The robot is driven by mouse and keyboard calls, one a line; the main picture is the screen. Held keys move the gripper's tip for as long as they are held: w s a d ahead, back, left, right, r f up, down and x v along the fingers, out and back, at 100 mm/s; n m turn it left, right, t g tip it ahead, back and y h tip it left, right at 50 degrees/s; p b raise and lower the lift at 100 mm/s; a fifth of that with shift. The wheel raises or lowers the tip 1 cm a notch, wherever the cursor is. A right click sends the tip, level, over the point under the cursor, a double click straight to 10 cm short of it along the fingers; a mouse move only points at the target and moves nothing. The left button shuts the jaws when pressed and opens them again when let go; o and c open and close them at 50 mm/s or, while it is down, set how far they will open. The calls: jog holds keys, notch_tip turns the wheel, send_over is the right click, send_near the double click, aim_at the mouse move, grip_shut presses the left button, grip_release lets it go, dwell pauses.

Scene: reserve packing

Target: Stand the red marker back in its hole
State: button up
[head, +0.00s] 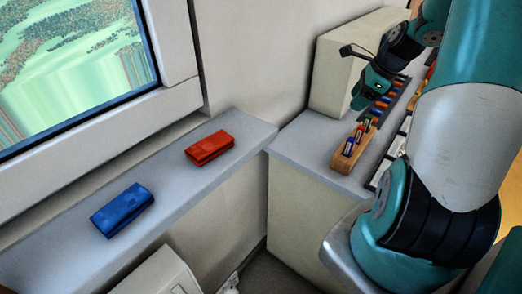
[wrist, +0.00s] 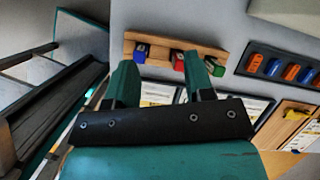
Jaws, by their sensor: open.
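The wooden marker block (wrist: 202,48) lies on the grey counter and also shows in the head view (head: 345,163). Blue (wrist: 141,52), red (wrist: 179,61) and green (wrist: 215,67) markers show at the block in the wrist view. In the head view the red marker (head: 358,133) appears upright in the block, between the blue and green ones. My gripper (wrist: 163,72) is open, with the block beyond its fingertips. The red marker shows between the fingers, close to the right one, with nothing visibly gripped. The marker's seating depth cannot be told.
A dark tray (wrist: 248,69) with several blue and orange pieces lies beside the block. Labelled white trays (wrist: 160,92) lie close by. A beige box (head: 340,70) stands behind. Red (head: 209,147) and blue (head: 122,210) pouches lie on the windowsill.

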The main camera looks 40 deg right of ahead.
jog(key=w+a+r+n+g+y, duration=0.15)
jog(key=a+r+n, duration=0.25)
jog(key=a+n, duration=0.6)
jog(key=w+a+r+n, duration=0.25)
jog(key=a+n, duration=0.25)
jog(key=a, duration=0.9)
jog(key=s+a+r+n+g, duration=0.1)
jog(key=s+a+r+n, duration=0.1)
jog(key=s+a+n, duration=0.6)
jog(key=s+a+r+n+g, duration=0.1)
jog(key=s+a+r+n, duration=0.1)
jog(key=s+a+n, duration=0.6)
jog(key=a+n+y, duration=0.1)
jog(key=a+n, duration=0.2)
jog(key=n, duration=0.1)
jog(key=shift+s+a+n+g, duration=0.25)
jog(key=shift+s+n+g, duration=0.05)
jog(key=shift+s+g, duration=0.1)
jog(key=shift+r, duration=0.1)
